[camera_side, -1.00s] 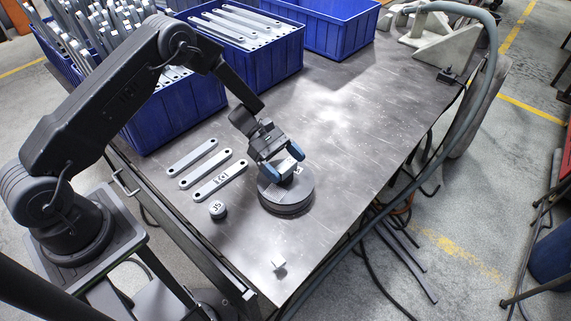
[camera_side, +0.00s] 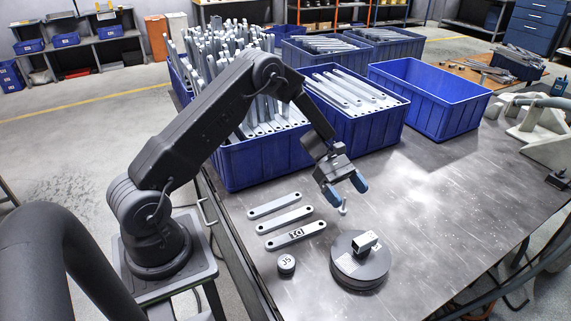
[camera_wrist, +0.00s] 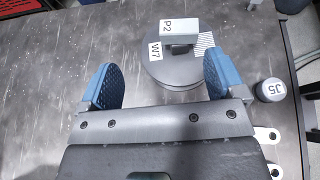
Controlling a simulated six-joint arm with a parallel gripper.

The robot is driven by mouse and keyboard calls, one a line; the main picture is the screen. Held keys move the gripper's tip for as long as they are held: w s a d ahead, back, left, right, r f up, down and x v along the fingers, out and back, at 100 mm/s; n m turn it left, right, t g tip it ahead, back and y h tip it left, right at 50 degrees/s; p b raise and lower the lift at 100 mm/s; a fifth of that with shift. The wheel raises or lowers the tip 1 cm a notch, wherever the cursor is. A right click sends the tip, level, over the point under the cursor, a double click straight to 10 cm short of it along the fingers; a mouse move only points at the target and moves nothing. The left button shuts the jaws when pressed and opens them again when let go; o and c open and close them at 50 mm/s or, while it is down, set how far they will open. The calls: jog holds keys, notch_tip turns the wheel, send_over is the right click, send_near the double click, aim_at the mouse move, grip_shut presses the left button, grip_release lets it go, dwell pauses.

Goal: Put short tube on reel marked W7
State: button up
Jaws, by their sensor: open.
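The short tube (camera_side: 366,240) is a small grey square tube with a dark open end. It lies on top of the round grey reel (camera_side: 345,272). In the wrist view the tube (camera_wrist: 179,30) carries the label P2, and the reel (camera_wrist: 172,72) shows the label W7 beside it. My gripper (camera_side: 345,188) is open and empty, raised behind the reel and apart from the tube. In the wrist view its blue fingers (camera_wrist: 160,78) are spread wide, with the reel beyond them.
A round piece marked J5 (camera_side: 286,263) and several flat grey brackets (camera_side: 280,221) lie left of the reel. Blue crates (camera_side: 365,130) stand behind. The table right of the reel is clear.

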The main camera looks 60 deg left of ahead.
jog(key=w+d+r+n+t+y, duration=0.1)
jog(key=w+r+n+t+y, duration=0.2)
jog(key=r+n, duration=0.35)
jog(key=w+r+n+t+y, duration=0.1)
jog(key=w+r+n+t, duration=0.2)
jog(key=r+n+t, duration=0.3)
notch_tip(320, 180, up, 12)
jog(key=s+a+n+t+y, duration=0.25)
jog(key=n+y, duration=0.45)
jog(key=n, duration=0.6)
jog(key=s+d+n+g+y, duration=0.1)
jog(key=s+d+n+g, duration=0.1)
jog(key=s+n, duration=1.1)
jog(key=s+d+n+g+y, duration=0.1)
jog(key=s+d+n+g, duration=0.2)
jog(key=s+n, duration=1.1)
jog(key=s+g, duration=0.2)
jog(key=shift+s+d+f, duration=0.2)
jog(key=shift+s+d, duration=0.05)
jog(key=shift+s, duration=0.15)
